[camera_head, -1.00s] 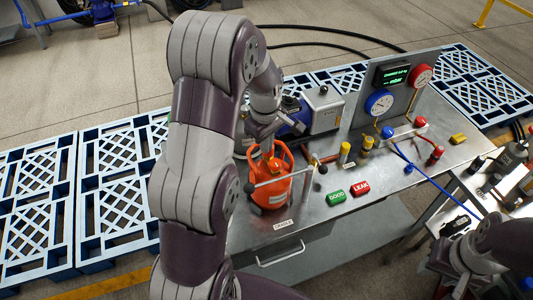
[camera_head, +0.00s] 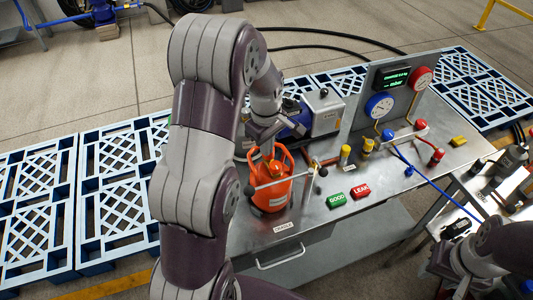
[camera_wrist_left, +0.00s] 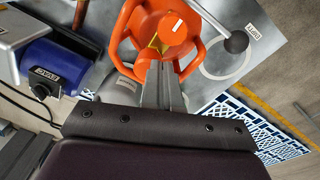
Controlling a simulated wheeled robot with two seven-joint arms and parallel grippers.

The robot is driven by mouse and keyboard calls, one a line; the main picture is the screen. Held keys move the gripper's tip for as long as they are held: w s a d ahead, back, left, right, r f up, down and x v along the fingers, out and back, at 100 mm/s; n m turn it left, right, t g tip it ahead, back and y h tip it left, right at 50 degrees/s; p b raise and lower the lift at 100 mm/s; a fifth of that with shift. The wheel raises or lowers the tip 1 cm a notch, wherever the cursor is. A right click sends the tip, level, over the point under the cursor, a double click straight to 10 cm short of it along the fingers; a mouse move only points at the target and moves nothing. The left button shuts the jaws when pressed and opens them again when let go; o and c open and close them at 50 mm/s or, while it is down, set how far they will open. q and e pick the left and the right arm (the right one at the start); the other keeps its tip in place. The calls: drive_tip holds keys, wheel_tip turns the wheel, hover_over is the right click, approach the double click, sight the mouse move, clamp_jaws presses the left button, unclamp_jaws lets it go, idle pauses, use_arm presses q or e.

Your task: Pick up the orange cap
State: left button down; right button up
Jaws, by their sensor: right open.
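An orange gas cylinder (camera_head: 271,192) with a guard collar stands upright on the steel bench. Its orange cap (camera_wrist_left: 172,28) with a white mark sits inside the collar in the left wrist view. My left gripper (camera_wrist_left: 162,66) is over the cylinder, its fingers close together at the near edge of the cap. I cannot tell whether they grip it. In the head view my left gripper (camera_head: 267,148) points down at the cylinder's top. My right gripper (camera_head: 455,285) is open and low at the bottom right, away from the cylinder.
A bar with a black ball end (camera_wrist_left: 236,41) crosses beside the cylinder. A blue pump (camera_head: 300,122) stands behind it. Green (camera_head: 336,200) and red (camera_head: 361,190) buttons, yellow-capped parts and a gauge panel (camera_head: 395,85) are to the right. A side cart stands further right.

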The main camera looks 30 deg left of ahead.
use_arm(q)
drive_tip(key=shift+s+d+f+g, duration=0.15)
drive_tip(key=shift+s+f, duration=0.15)
drive_tip(key=shift+f, duration=0.25)
drive_tip(key=shift+s+f+g, duration=0.15)
drive_tip(key=shift+s+f, duration=0.1)
drive_tip(key=shift+f, duration=0.3)
use_arm(e)
drive_tip(key=shift+f, duration=0.4)
use_arm(q)
drive_tip(key=r, duration=0.1)
drive_tip(key=w+r+b, duration=0.1)
drive_tip(key=w, duration=0.1)
drive_tip(key=shift+a+r, duration=0.25)
drive_tip(key=shift+r, duration=0.15)
drive_tip(key=d+r, duration=0.1)
drive_tip(key=d+r+b, duration=0.1)
drive_tip(key=d, duration=0.1)
drive_tip(key=shift+s, duration=0.1)
drive_tip(key=s+d+r+p, duration=0.2)
drive_tip(key=s+d+r, duration=0.2)
drive_tip(key=d+r, duration=0.2)
drive_tip(key=shift+s+d, duration=0.3)
drive_tip(key=shift+d, duration=0.25)
use_arm(e)
drive_tip(key=shift+w+a, duration=0.2)
drive_tip(key=shift+w, duration=0.35)
drive_tip(key=shift+w+a, duration=0.2)
drive_tip(key=shift+w, duration=0.3)
